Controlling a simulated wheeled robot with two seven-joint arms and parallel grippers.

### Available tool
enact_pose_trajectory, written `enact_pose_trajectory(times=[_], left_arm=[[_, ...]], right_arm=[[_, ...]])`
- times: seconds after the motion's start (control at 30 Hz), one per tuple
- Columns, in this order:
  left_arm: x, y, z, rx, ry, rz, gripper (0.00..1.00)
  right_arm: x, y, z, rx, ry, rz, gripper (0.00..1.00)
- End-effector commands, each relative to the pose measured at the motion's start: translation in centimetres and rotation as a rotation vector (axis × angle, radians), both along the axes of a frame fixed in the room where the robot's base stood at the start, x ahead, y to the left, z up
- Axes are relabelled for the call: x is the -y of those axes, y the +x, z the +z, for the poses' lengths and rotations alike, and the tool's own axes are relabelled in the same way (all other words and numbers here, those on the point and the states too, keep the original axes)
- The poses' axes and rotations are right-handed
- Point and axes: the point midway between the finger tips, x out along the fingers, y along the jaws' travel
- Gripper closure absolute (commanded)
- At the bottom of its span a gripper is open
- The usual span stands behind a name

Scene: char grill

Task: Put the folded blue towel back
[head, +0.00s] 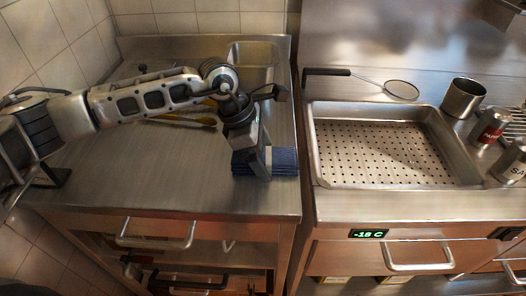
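The folded blue towel (285,162) is at the right part of the left steel counter, near its front. My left gripper (266,160) reaches down over it from the left. One finger crosses the towel's near face, with blue cloth showing on both sides of it. The gripper looks closed on the towel; the far finger is hidden. I cannot tell whether the towel's underside touches the counter. My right gripper is not in view.
Yellow-handled utensils (185,121) lie behind my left arm, near a small sink basin (254,54). Right of the gap are a perforated pan (380,186), a strainer (402,90), a steel cup (463,97) and shakers (491,125). The left counter's front (150,185) is clear.

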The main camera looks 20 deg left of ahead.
Motion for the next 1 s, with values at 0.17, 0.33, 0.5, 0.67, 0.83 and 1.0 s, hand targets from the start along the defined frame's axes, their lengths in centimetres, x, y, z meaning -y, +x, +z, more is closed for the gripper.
enact_pose_trajectory(times=[0.17, 0.33, 0.5, 0.67, 0.83, 1.0], left_arm=[[0.0, 0.0, 0.1, 0.0, 0.0, 0.0, 0.17], [-0.5, -0.1, 1.3, 0.002, 0.0, 0.001, 0.17], [-1.8, -0.4, 4.5, 0.005, -0.001, 0.001, 0.17], [-3.1, -0.8, 7.7, 0.004, 0.0, 0.002, 0.17], [-4.0, -1.1, 10.2, 0.004, 0.0, 0.001, 0.17], [-4.5, -1.3, 11.3, 0.001, 0.0, 0.0, 0.17]], right_arm=[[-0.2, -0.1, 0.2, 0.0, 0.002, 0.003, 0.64], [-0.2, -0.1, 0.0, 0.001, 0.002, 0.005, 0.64], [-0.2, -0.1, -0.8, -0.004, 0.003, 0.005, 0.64], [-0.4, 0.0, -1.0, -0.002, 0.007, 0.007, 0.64], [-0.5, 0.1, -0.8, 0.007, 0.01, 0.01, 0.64], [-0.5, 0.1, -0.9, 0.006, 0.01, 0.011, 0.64]])
